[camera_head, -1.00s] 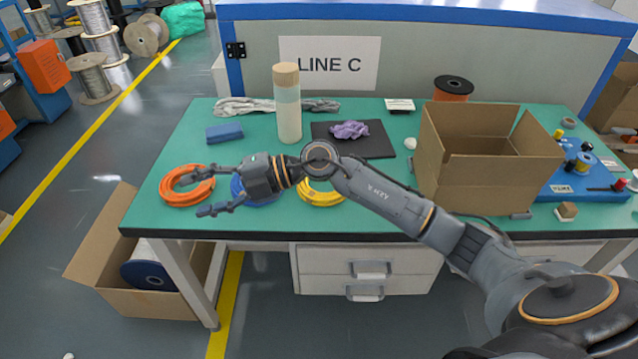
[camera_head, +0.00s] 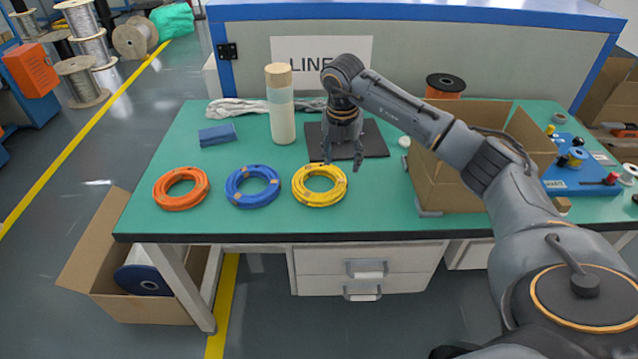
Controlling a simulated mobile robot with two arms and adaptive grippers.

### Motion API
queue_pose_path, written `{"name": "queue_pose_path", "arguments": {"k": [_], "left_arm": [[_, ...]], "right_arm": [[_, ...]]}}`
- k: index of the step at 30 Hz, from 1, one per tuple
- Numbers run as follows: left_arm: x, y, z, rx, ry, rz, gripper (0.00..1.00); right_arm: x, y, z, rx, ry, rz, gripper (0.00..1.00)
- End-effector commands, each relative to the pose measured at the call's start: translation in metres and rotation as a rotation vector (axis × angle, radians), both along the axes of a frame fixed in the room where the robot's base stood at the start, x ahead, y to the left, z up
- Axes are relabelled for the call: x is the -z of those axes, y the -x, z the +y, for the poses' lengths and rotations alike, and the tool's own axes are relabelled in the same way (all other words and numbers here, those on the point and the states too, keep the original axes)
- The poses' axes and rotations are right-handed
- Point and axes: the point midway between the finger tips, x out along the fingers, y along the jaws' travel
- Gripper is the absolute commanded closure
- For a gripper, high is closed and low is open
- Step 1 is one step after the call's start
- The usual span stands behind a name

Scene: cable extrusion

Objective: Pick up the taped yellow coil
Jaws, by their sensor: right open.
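The yellow coil (camera_head: 319,198) lies flat on the green table near its front edge, with small bands of tape on it. The orange coil (camera_head: 181,203) and the blue coil (camera_head: 252,199) lie to its left in a row. My right gripper (camera_head: 342,160) is open, pointing down, behind and slightly right of the yellow coil's middle. Its fingertips look apart, with nothing held between them. Whether a finger touches the coil cannot be told. My left gripper is not in view.
A cardboard box (camera_head: 436,186) stands right of the coils, under my right forearm.

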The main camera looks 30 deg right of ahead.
Motion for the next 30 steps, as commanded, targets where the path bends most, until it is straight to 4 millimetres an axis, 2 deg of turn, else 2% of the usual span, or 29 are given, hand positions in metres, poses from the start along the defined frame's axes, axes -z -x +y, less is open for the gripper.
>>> {"name": "queue_pose_path", "arguments": {"k": [3,11,18,27,28,30], "left_arm": [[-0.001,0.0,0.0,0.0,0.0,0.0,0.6],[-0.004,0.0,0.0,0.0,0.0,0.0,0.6],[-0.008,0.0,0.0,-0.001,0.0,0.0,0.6],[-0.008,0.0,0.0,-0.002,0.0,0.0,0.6],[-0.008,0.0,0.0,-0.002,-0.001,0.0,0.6],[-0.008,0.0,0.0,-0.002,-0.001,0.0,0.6]], "right_arm": [[0.018,-0.001,-0.001,0.0,-0.002,0.003,0.45],[0.038,0.0,0.0,-0.003,-0.002,0.002,0.45],[0.073,0.0,0.001,-0.002,-0.002,0.002,0.45],[0.079,-0.001,0.0,-0.003,-0.002,-0.002,0.45],[0.079,-0.001,0.0,-0.003,-0.002,-0.002,0.48],[0.079,-0.001,0.0,-0.003,-0.002,-0.002,0.62]]}}
